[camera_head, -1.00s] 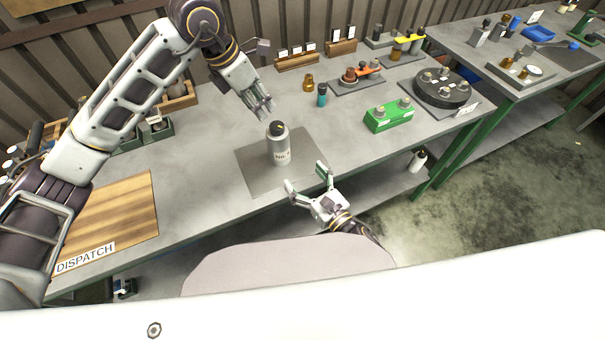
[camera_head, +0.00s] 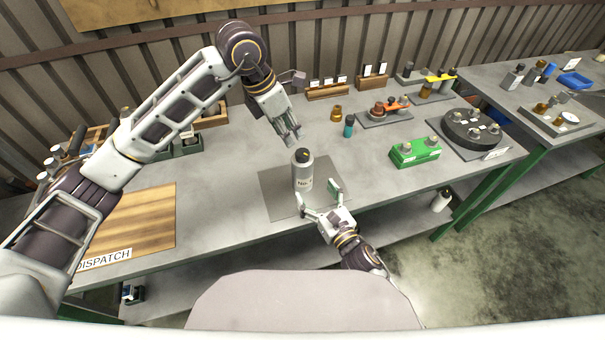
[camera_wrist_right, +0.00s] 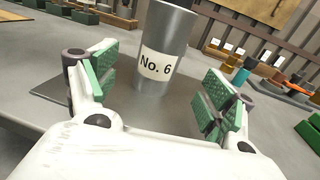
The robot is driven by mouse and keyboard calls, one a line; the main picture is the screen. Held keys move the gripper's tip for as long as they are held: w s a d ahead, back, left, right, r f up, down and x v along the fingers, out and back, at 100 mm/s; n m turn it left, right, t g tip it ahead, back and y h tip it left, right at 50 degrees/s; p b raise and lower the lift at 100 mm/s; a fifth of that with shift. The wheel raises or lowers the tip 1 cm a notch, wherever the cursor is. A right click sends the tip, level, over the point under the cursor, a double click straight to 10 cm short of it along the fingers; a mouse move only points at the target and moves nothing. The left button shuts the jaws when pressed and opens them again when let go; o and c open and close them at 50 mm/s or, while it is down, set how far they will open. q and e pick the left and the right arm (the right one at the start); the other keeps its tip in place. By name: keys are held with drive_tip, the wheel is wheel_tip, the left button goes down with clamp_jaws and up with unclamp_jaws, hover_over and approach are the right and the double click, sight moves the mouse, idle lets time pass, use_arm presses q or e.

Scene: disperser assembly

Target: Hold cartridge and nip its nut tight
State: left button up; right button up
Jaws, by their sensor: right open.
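The cartridge (camera_head: 302,172) is a grey cylinder with a dark top and a white label. It stands upright on a grey mat (camera_head: 275,205). In the right wrist view the cartridge (camera_wrist_right: 165,40) shows its label "No. 6" between and beyond the fingers. My right gripper (camera_head: 320,192) is open at the near side of the cartridge; its green-padded fingers (camera_wrist_right: 160,88) are spread and do not appear to touch it. My left gripper (camera_head: 292,138) is above and behind the cartridge, apart from it, fingers pointing down. Its opening is too small to judge. The nut at the top is not clear.
A teal-and-black bottle (camera_head: 348,126) and an amber bottle (camera_head: 336,114) stand behind right. A green block (camera_head: 415,152) and a round black fixture (camera_head: 470,128) sit further right. A wooden DISPATCH board (camera_head: 130,225) lies left. Bare bench surrounds the mat.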

sight(302, 174)
drive_tip(key=shift+x, duration=4.3)
drive_tip(key=shift+c, duration=0.2)
drive_tip(key=c, duration=1.7)
drive_tip(key=o, duration=1.1)
drive_tip(key=shift+c, duration=0.2)
drive_tip(key=c, duration=0.8)
